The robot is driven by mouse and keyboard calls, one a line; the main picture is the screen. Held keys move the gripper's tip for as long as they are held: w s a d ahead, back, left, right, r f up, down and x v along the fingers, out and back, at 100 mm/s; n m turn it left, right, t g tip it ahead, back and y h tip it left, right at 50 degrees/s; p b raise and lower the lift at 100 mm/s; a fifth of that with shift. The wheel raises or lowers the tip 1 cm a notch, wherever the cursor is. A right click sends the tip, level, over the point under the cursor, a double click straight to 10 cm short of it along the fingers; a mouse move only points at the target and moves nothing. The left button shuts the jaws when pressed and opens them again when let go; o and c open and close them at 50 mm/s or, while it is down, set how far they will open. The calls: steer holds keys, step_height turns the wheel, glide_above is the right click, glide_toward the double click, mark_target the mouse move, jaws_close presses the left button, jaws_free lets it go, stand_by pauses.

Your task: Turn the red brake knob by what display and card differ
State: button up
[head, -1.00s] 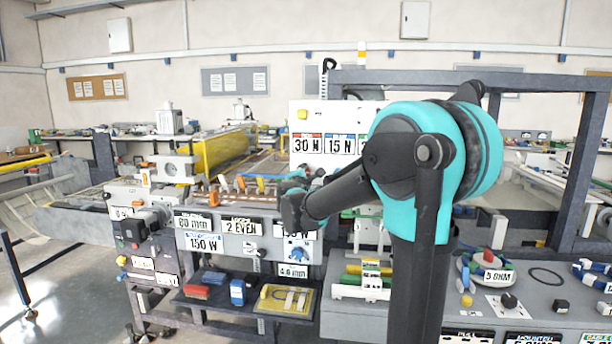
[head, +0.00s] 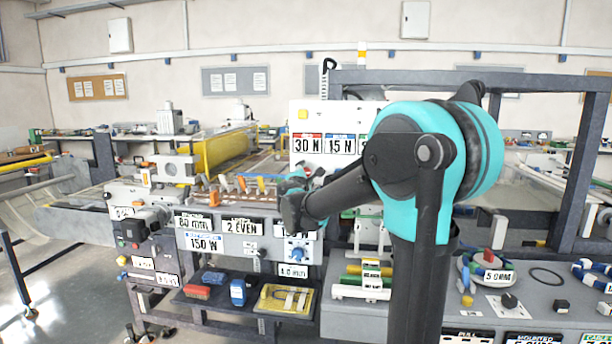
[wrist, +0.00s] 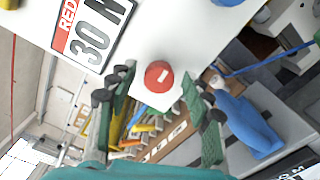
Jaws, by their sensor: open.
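The round red knob (wrist: 158,76), with a pale mark on its face, is on a white panel in the wrist view. My gripper (wrist: 157,80) is open, with one green-padded finger to each side of the knob and visible gaps between them. A plate reading RED 30 N (wrist: 92,34) is above left of the knob. In the head view the 30 N plate (head: 307,145) has a red top band, next to a blue-banded 15 N plate (head: 340,145). My gripper (head: 292,184) is mostly hidden behind my arm there. I cannot tell which is display or card.
Below my wrist is a front panel with a blue dial (head: 297,250) and plates reading 80 mm, 2 EVEN and 150 W (head: 204,243). A shelf holds a yellow tray (head: 265,303) and small blocks. In the wrist view a blue object (wrist: 248,122) is right of the fingers.

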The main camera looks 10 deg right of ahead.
steer(key=v, duration=1.2)
